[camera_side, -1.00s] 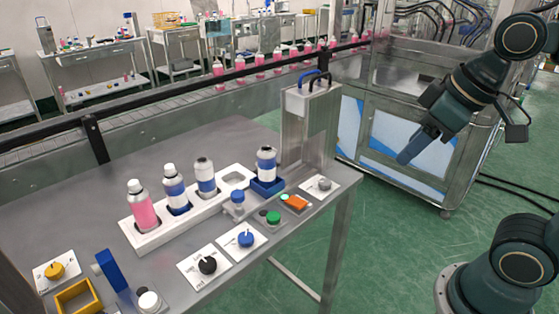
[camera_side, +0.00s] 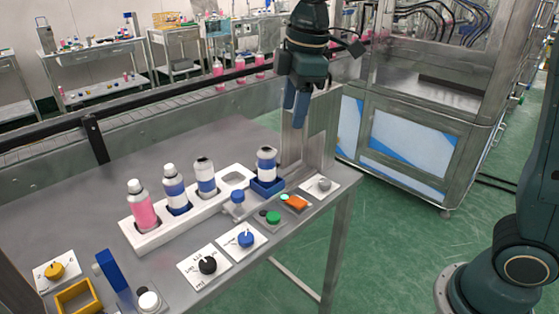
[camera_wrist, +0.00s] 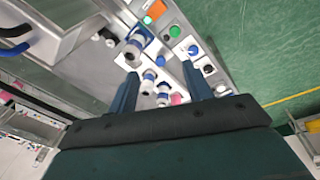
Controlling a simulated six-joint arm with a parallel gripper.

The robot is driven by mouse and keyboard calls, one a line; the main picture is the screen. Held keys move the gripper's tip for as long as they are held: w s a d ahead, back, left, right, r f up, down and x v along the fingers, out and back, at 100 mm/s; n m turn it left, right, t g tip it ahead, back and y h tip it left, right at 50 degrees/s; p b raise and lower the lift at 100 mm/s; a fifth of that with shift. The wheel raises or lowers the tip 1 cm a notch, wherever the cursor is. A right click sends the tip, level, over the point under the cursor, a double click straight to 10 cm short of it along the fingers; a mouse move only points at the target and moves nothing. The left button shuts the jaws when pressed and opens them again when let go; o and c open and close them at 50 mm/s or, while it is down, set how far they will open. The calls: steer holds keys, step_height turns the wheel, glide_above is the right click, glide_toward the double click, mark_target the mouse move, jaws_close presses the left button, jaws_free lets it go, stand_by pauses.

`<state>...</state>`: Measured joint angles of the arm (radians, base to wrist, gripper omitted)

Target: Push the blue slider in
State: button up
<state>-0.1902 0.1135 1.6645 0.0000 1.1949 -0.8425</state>
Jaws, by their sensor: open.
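The blue slider (camera_side: 267,187) is a blue holder bearing an upright white and blue can (camera_side: 266,163), in front of the grey metal housing (camera_side: 322,130). It stands outside the housing. In the wrist view, the slider (camera_wrist: 145,35) and its can (camera_wrist: 132,50) lie ahead of the fingers, near the top. My gripper (camera_side: 295,112) hangs with its fingers pointing down, above and right of the can in the side view, in front of the housing's upper part. The fingers show apart and empty in the wrist view (camera_wrist: 158,70).
A white rack (camera_side: 140,241) with several cans stands left of the slider. A small blue cap (camera_side: 238,196), a green button (camera_side: 273,216), an orange switch (camera_side: 297,203) and knob plates line the table's front. A blue and a black handle (camera_wrist: 12,32) show in the wrist view.

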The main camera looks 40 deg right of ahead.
mark_target(238, 193)
steer(key=w+a+f+n+g, duration=0.2)
steer(key=w+a+f+n, duration=0.4)
steer(key=w, duration=0.4)
steer(key=shift+a+f, duration=0.7)
steer(key=shift+f, duration=0.05)
steer(key=shift+f, duration=0.15)
step_height(238, 193, down, 14)
steer(key=shift+r, duration=0.25)
steer(key=shift+d, duration=0.1)
jaws_close()
